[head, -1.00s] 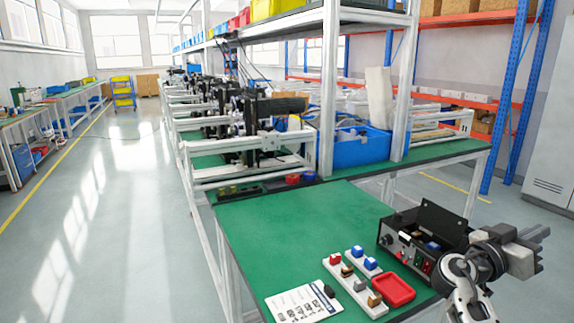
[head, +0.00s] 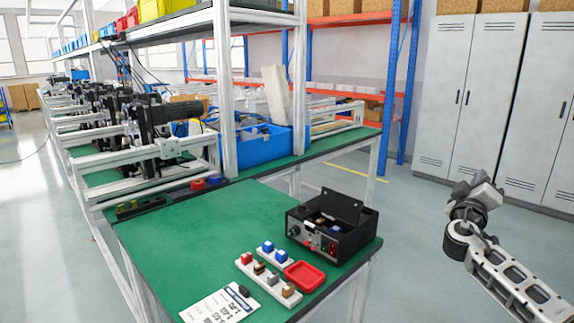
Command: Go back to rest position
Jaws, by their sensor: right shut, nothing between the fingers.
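My right gripper (head: 484,186) is at the right of the head view, beyond the right side of the green table (head: 215,225). It is shut and empty, held in the air over the floor, apart from the table and everything on it. Its arm comes in from the lower right corner. My left gripper is not in view.
On the table stand a black box with an open lid (head: 335,225), a red tray (head: 305,276), white strips with coloured blocks (head: 268,277) and a printed sheet (head: 219,306). Grey cabinets (head: 480,100) stand behind my right gripper. The floor between is clear.

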